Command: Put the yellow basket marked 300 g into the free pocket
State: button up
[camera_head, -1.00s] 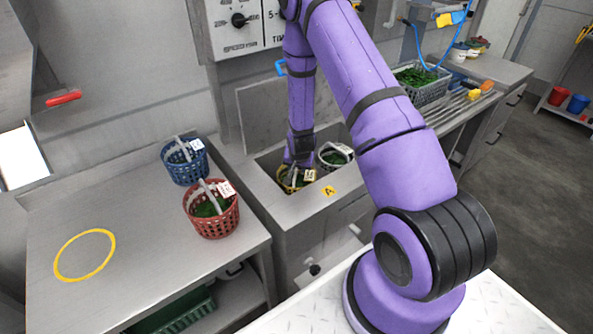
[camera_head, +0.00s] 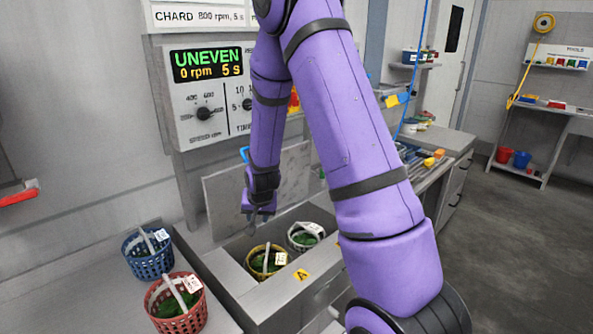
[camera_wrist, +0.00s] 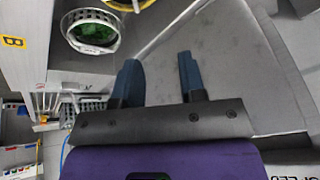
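The yellow basket (camera_head: 257,275) sits in the open tub of the machine, near the yellow A tag, with greens inside, a pale handle and a white label too small to read. A whitish-grey basket (camera_head: 292,243) with greens sits beside it; it also shows in the wrist view (camera_wrist: 106,46). My gripper (camera_head: 253,226) is above the tub, up and slightly left of the yellow basket, apart from it. In the wrist view my gripper (camera_wrist: 158,62) has its two blue fingers apart with nothing between them. Pockets under the baskets are hidden.
A blue basket (camera_head: 150,268) and a red basket (camera_head: 190,320) stand on the left counter. The machine's display (camera_head: 207,65) reads UNEVEN, 0 rpm, 5 s. A raised lid (camera_head: 222,205) stands behind the tub. A yellow B tag (camera_wrist: 12,42) shows in the wrist view.

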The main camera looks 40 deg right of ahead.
jog(key=s+a+r+n, duration=0.1)
jog(key=s+a+r, duration=0.15)
jog(key=r, duration=0.45)
jog(key=s+a+r+n+y, duration=0.1)
jog(key=s+a+r, duration=0.1)
jog(key=s+r, duration=0.35)
jog(key=s+a+r+n, duration=0.1)
jog(key=s+a+r, duration=0.1)
jog(key=r, duration=0.6)
jog(key=s+a+r+n, duration=0.2)
jog(key=s+r, duration=0.3)
jog(key=s, duration=0.5)
jog(key=s+a+r+n, duration=0.2)
jog(key=s+r, duration=0.3)
jog(key=s, duration=0.5)
jog(key=shift+s+a+r+t, duration=0.15)
jog(key=shift+s+r+t, duration=0.15)
jog(key=shift+s+r, duration=0.05)
